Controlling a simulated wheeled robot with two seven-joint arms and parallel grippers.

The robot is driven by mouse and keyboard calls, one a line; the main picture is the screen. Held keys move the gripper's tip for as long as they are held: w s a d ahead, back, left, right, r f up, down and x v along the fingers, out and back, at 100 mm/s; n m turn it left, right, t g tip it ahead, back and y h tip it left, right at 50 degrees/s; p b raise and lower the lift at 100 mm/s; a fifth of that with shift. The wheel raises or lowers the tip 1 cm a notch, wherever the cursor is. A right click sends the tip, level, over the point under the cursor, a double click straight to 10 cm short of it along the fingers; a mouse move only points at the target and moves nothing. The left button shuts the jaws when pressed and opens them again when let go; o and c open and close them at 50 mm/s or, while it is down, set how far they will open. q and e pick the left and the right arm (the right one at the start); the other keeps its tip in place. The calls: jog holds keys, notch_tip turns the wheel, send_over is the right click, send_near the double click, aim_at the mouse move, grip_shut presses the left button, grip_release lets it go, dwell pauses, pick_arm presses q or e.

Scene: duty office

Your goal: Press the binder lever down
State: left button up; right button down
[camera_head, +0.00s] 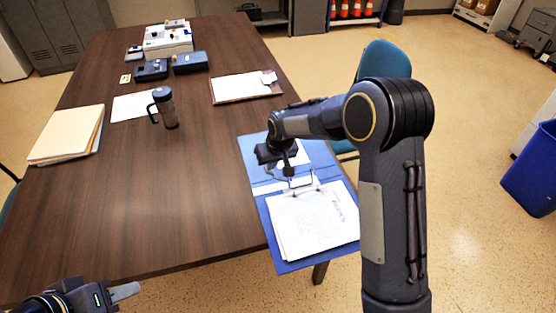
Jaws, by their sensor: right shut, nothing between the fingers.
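An open blue binder (268,226) lies at the table's right edge, its lower corner past the edge. White printed sheets (318,222) lie on its near half, under the metal ring mechanism (290,186). My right gripper (289,171) is shut and empty, pointing down over the binder by the mechanism. The lever is small and partly hidden by the gripper. I cannot tell whether the fingertips touch it. My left gripper (124,292) is at the bottom left, near the table's front edge and away from the binder. Its opening cannot be made out.
On the brown table (190,200) are a dark mug (165,108), a folder stack (68,136), a clipboard (243,88) and a white box (167,42) with dark trays. A blue chair (385,62) stands right of the table. The table's middle is clear.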

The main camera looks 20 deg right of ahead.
jog(key=a+f+h+b, duration=0.1)
jog(key=a, duration=0.1)
jog(key=a+f+h+b, duration=0.1)
jog(key=f+h, duration=0.1)
jog(key=shift+s+a+f+n+b, duration=0.1)
jog(key=shift+a+f+n+b, duration=0.05)
jog(key=shift+a+n+b, duration=0.25)
jog(key=shift+d+r+p, duration=0.35)
jog(key=shift+p, duration=0.1)
jog(key=shift+d+r, duration=0.1)
jog(key=shift+d, duration=0.05)
jog(key=shift+d+r, duration=0.15)
jog(key=shift+d, duration=0.4)
